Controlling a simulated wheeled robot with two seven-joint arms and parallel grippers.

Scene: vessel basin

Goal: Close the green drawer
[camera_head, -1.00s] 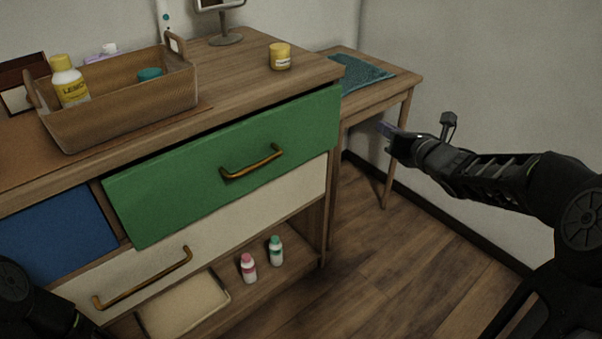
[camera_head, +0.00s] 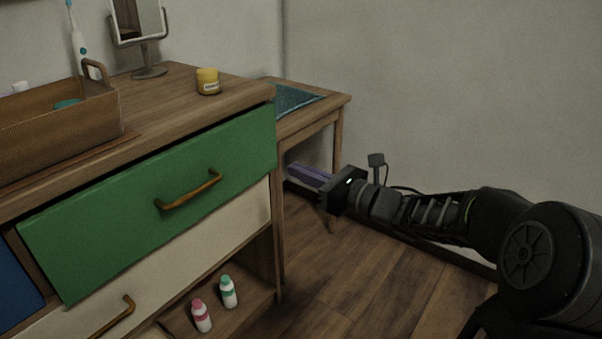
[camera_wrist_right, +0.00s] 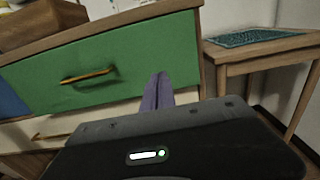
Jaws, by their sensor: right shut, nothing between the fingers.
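The green drawer (camera_head: 150,205) has a brass handle (camera_head: 188,191) and sits under the dresser top. A dark gap shows along its top edge, so it stands a little out from the dresser. It also shows in the right wrist view (camera_wrist_right: 120,58), beyond my fingers. My right gripper (camera_head: 291,170) is to the right of the drawer, apart from it, with its fingers pointing left. In the right wrist view its purple fingers (camera_wrist_right: 158,88) are together and empty, below the drawer's right end. My left gripper is out of view.
A cream drawer (camera_head: 235,222) lies below, and two small bottles (camera_head: 228,291) (camera_head: 201,315) stand on the low shelf. The dresser top holds a wooden basket (camera_head: 100,125), a yellow jar (camera_head: 208,82) and a mirror (camera_head: 150,72). A side table (camera_head: 335,98) stands behind my right gripper. Floor is clear in front.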

